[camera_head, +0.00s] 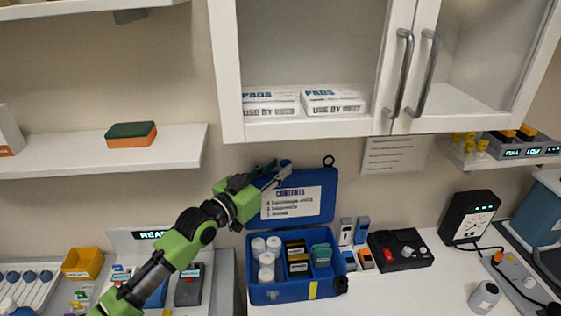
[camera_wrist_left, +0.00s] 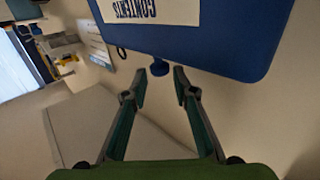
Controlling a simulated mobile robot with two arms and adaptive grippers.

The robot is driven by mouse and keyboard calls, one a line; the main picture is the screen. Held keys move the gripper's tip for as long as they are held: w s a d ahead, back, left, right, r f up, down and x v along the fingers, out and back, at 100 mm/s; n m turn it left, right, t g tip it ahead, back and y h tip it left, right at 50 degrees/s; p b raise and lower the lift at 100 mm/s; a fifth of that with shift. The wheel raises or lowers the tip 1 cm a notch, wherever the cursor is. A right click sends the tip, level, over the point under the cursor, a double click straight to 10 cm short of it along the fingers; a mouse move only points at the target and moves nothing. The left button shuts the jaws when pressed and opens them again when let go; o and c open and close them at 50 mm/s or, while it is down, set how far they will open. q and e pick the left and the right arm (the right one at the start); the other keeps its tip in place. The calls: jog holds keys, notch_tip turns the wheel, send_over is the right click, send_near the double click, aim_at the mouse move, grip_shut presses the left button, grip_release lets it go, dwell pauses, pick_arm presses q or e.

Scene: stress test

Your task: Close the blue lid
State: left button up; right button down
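The blue lid (camera_head: 325,207) stands open, raised behind the blue box (camera_head: 262,297), with a white "CONTENTS" label facing out. In the left wrist view the blue lid (camera_wrist_left: 235,45) fills the top, upside down, with a small blue knob (camera_wrist_left: 160,67) on its edge. My left gripper (camera_head: 272,176) is at the lid's upper left corner. Its fingers (camera_wrist_left: 161,85) are apart, and the knob shows between and just beyond their tips; I cannot tell whether they touch it. The box holds white rolls or bottles, dark packs and a green case. My right gripper is not in view.
A white cabinet (camera_head: 231,75) hangs above the lid, and a shelf (camera_head: 75,158) is at left. Small devices (camera_head: 346,232) and a black box (camera_head: 402,262) with a red switch stand right of the blue box. The counter in front of them is clear.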

pick_arm(q)
jog(key=shift+x, duration=0.75)
jog(key=shift+w+d, duration=0.15)
jog(key=shift+w, duration=0.05)
grip_shut()
jog(key=shift+s, duration=0.1)
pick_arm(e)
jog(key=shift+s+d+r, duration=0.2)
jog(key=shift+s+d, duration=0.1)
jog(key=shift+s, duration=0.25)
pick_arm(q)
jog(key=shift+s+f, duration=0.1)
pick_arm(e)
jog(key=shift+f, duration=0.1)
